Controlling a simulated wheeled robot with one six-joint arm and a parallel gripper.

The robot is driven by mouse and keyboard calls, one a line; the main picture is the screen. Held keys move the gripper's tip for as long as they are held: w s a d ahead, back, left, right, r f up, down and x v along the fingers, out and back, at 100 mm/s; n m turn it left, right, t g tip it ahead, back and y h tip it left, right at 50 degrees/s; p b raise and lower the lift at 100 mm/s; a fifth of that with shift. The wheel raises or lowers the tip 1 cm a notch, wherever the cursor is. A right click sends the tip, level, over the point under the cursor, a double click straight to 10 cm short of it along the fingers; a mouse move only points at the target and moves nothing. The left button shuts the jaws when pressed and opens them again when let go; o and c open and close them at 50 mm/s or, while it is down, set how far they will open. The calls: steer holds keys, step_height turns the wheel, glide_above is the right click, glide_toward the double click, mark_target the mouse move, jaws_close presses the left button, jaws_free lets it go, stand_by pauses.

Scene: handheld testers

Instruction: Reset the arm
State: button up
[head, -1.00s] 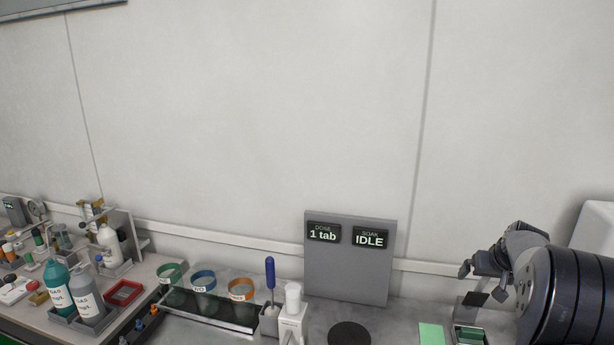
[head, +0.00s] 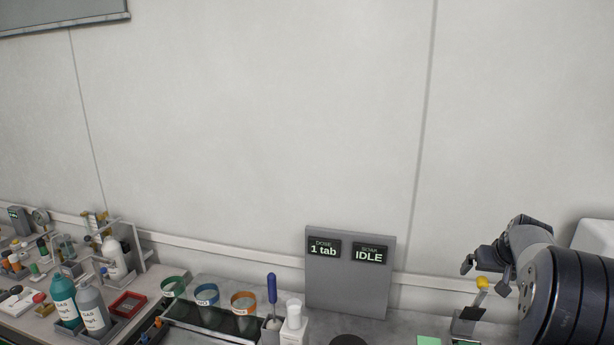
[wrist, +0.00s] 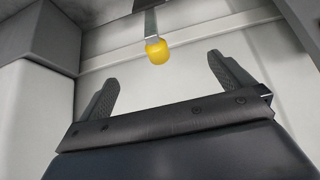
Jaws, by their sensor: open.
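My gripper (head: 485,276) is at the right of the head view, above the bench and near the wall. In the wrist view its two dark fingers (wrist: 167,88) stand wide apart with nothing between them. A yellow knob (wrist: 157,51) on a grey stem shows beyond the fingers, apart from them. It also shows in the head view (head: 482,283), just below and beside the fingers. My arm hides part of the bench at the right.
A grey panel (head: 346,295) with displays reading "1 tab" and "IDLE" stands at the back. Left of it are a blue-handled tool (head: 271,287), a white bottle (head: 294,313) and green, blue and orange ringed cups (head: 207,294). Bottles (head: 93,308) crowd the far left. Space above the bench is clear.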

mark_target(484, 295)
step_height(484, 295, down, 6)
steer(key=b, duration=0.5)
steer(key=shift+f+b, duration=0.15)
steer(key=shift+b, duration=0.15)
steer(key=shift+s+f+b, duration=0.15)
steer(key=shift+f+b, duration=0.25)
steer(key=shift+s+a+f+b, duration=0.5)
steer(key=shift+s+f+b, duration=1.4)
steer(key=shift+b, duration=0.55)
steer(key=shift+s+a+f+b, duration=0.45)
steer(key=shift+s+f+b, duration=1.3)
steer(key=shift+f+b, duration=0.55)
steer(key=shift+s+a+f+b, duration=0.5)
steer(key=shift+s+f+b, duration=1.35)
steer(key=shift+b, duration=0.75)
